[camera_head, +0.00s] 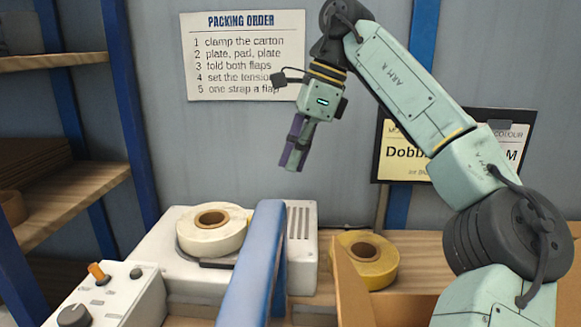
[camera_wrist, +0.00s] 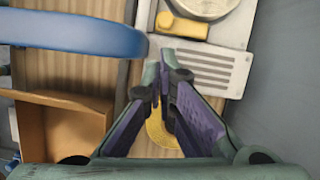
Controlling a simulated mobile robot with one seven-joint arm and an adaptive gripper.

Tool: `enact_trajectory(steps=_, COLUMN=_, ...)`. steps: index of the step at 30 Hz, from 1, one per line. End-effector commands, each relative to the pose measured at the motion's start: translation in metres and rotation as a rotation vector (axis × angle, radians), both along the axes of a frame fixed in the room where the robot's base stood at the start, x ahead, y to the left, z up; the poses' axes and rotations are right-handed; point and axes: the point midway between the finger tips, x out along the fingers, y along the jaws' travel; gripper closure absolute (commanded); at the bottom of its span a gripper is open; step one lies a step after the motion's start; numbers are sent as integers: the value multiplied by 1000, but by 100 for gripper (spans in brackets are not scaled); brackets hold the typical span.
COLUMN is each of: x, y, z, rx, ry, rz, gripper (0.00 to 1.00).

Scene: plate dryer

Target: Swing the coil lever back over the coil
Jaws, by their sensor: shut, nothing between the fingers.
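A cream coil (camera_head: 212,230) lies flat on a white machine (camera_head: 302,220); its edge shows in the wrist view (camera_wrist: 205,8). A short yellow-orange piece (camera_wrist: 183,26), which looks like the coil lever, lies beside the coil, not over it, in the wrist view. In the head view I cannot make it out; the blue beam may hide it. A dark strip (camera_head: 217,263) shows at the coil's front edge. My gripper (camera_head: 292,160) is shut and empty, in the air above and behind the machine.
A blue beam (camera_head: 254,265) rises in front of the machine. A yellow coil (camera_head: 365,260) lies on the wooden bench to the right, beside an open carton (camera_head: 349,290). A control box (camera_head: 110,295) stands front left, and shelves (camera_head: 70,200) stand at the left. Air around my gripper is clear.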

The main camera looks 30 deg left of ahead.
Motion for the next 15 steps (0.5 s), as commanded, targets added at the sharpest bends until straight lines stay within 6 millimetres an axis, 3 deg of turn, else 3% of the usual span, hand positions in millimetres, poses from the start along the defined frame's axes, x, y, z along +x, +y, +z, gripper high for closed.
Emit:
enact_trajectory(steps=8, x=2, y=0, z=0, rx=-2, ry=1, rz=12, gripper=100)
enact_trajectory(steps=15, x=33, y=-2, z=-3, rx=-9, ry=4, rz=176, gripper=100)
